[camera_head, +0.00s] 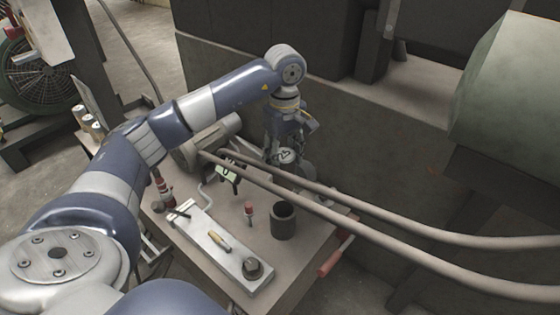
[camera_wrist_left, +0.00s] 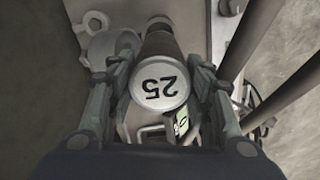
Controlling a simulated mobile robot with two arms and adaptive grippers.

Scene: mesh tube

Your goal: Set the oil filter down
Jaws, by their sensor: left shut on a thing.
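In the head view my left gripper (camera_head: 288,150) hangs down over the back of the workbench, behind two pipes. I cannot tell whether the filter touches the bench top. My right gripper is in neither view.
Two long pipes (camera_head: 380,212) cross in front of the gripper. A dark open cup (camera_head: 283,221), a small red-handled tool (camera_head: 249,211) and a pale tray (camera_head: 205,243) stand on the bench (camera_head: 310,238). A grey cylinder (camera_head: 215,136) lies left of the gripper.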

